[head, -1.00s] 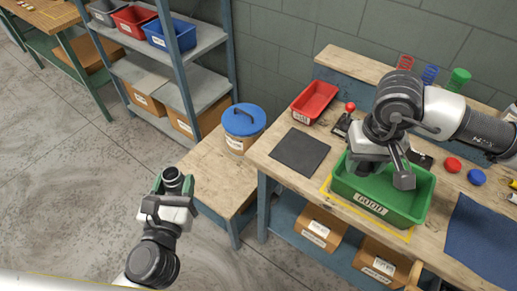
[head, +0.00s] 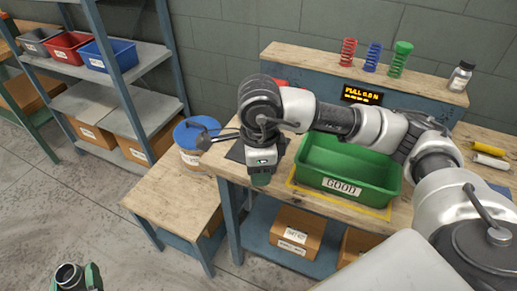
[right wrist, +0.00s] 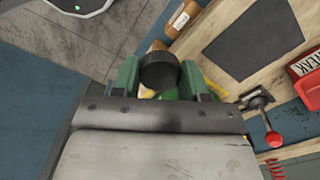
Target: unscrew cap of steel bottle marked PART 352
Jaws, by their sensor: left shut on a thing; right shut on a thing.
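My left gripper (head: 75,283) is at the lower left edge of the head view, shut around a bottle whose dark, open-looking neck (head: 68,275) points up. Most of that bottle is cut off by the frame, and no marking can be read. My right gripper (head: 261,177) is in the air near the left end of the workbench, beside the green bin. In the right wrist view a black ribbed cap (right wrist: 160,70) sits between the green fingers of the right gripper (right wrist: 162,82), which is shut on it. That cap is hidden in the head view.
A green GOOD bin (head: 347,187) stands on the workbench. A small steel bottle with a black cap (head: 461,77) stands on the back ledge beside several coloured springs. A blue-lidded bucket (head: 190,148) is on the lower wooden table.

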